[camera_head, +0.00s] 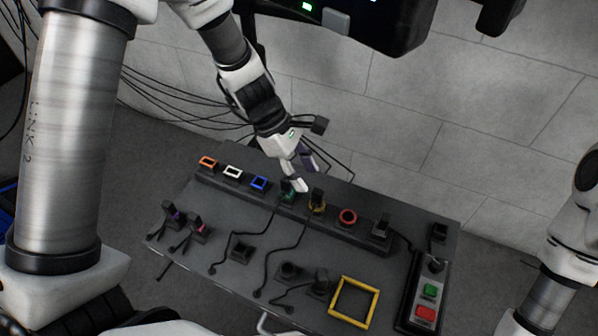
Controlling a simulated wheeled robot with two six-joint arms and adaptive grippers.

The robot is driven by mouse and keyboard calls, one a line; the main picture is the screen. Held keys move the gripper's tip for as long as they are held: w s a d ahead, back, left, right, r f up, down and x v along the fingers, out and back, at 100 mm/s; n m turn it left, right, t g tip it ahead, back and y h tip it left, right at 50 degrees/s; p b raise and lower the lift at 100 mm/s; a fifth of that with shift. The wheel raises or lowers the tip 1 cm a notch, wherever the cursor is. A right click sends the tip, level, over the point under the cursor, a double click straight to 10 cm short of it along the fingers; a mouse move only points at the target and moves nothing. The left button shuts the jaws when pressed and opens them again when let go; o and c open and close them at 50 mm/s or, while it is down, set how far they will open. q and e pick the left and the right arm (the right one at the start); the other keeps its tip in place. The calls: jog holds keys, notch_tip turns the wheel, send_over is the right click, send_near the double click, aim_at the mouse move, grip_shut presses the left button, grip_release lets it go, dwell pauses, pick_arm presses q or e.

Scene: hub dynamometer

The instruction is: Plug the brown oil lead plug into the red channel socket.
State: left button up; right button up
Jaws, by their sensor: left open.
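The red channel socket (348,217) is a red ring on the raised strip of the dark bench, and it looks empty. My left gripper (307,179) is open above the strip, close to the dark plugs at the green socket (287,194) and the yellow socket (317,206). It is to the left of the red socket and apart from it. I cannot make out a clearly brown plug. A dark plug (320,284) with a short lead stands at the front of the bench, and its colour is too dark to tell. My right gripper is out of the picture.
Orange (208,162), white (232,172) and blue (258,184) sockets look empty. Purple (174,214) and pink (198,228) marked plugs stand at left. A yellow square frame (354,302) and a control box with green (430,290) and red (425,312) buttons are at front right.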

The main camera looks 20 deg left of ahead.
aim_at(314, 190)
pick_arm(q)
jog(key=b+x, duration=0.4)
jog(key=x, duration=0.1)
jog(key=shift+a, duration=0.15)
jog(key=shift+b+x, duration=0.6)
jog(key=shift+x, duration=0.2)
jog(key=shift+r, duration=0.1)
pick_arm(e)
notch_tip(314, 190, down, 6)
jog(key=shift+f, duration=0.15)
pick_arm(q)
grip_shut()
jog(key=shift+r, duration=0.15)
jog(key=shift+r+p, duration=2)
jog(key=shift+p, duration=0.3)
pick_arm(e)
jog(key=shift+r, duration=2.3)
